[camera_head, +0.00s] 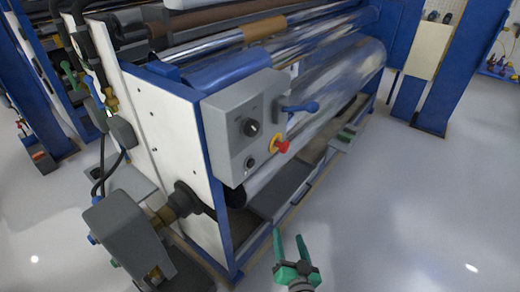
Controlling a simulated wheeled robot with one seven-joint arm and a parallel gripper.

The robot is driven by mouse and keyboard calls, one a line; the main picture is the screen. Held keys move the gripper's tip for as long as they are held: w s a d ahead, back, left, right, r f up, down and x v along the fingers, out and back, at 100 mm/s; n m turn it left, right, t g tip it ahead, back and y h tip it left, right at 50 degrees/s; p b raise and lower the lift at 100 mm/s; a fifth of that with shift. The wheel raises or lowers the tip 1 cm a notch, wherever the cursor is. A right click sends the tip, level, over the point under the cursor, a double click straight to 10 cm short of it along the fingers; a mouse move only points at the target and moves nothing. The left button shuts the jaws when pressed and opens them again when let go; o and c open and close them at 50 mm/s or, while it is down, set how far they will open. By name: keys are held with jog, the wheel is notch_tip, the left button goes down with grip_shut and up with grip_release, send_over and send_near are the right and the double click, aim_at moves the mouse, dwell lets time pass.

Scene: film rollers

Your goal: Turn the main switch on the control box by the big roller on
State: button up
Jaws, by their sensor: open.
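The grey control box (222,135) is fixed to the near end of the machine, beside the big roller (335,80). A large black rotary knob (250,127) is on its front face, with a smaller dark knob (250,163) below. I cannot read their labels or tell the switch position. A red push button (281,147) on a yellow ring sits to the lower right, and a blue lever handle (300,107) sticks out to the right. My gripper (292,240), with green fingers, is open and empty, below and in front of the box, apart from it.
A grey motor housing (125,235) stands out at the machine's lower left. A dark grey step (280,190) runs along the base under the roller. Blue posts (440,90) stand at the right. The pale floor (420,210) at the right is clear.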

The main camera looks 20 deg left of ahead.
jog(key=w+a+r+n+y, duration=0.1)
jog(key=w+r+n+y, duration=0.1)
jog(key=w+r, duration=0.35)
jog(key=n+g+y, duration=0.8)
jog(key=n, duration=0.4)
send_near(256, 131)
jog(key=x, duration=0.8)
jog(key=shift+a+r, duration=0.1)
jog(key=shift+a, duration=0.2)
jog(key=c, duration=1)
jog(key=shift+c, duration=0.2)
